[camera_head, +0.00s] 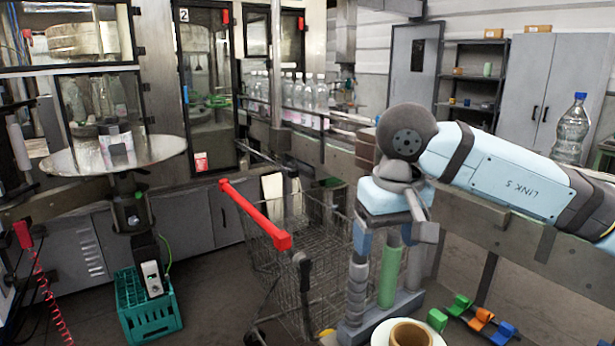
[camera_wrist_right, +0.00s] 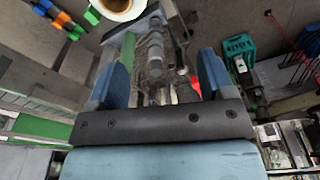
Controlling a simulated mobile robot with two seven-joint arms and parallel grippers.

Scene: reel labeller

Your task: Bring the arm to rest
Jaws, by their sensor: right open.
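My right arm (camera_head: 505,180) comes in from the right in the head view, with its light blue link reaching to a dark grey round joint. My right gripper (camera_head: 385,250) hangs below that joint and points down, in front of a stand with a green cylinder (camera_head: 389,277) and grey tubes. In the right wrist view its two blue fingers (camera_wrist_right: 160,68) are spread apart with nothing held between them. The green cylinder and grey tubes show beyond the fingers there. My left gripper is in neither view.
A wire cart (camera_head: 310,265) with a red handle stands left of the gripper. A white reel with a brown core (camera_head: 410,334) is at the bottom. A conveyor rail (camera_head: 490,222) with a bottle (camera_head: 572,130) runs behind the arm. A green crate (camera_head: 150,318) stands lower left.

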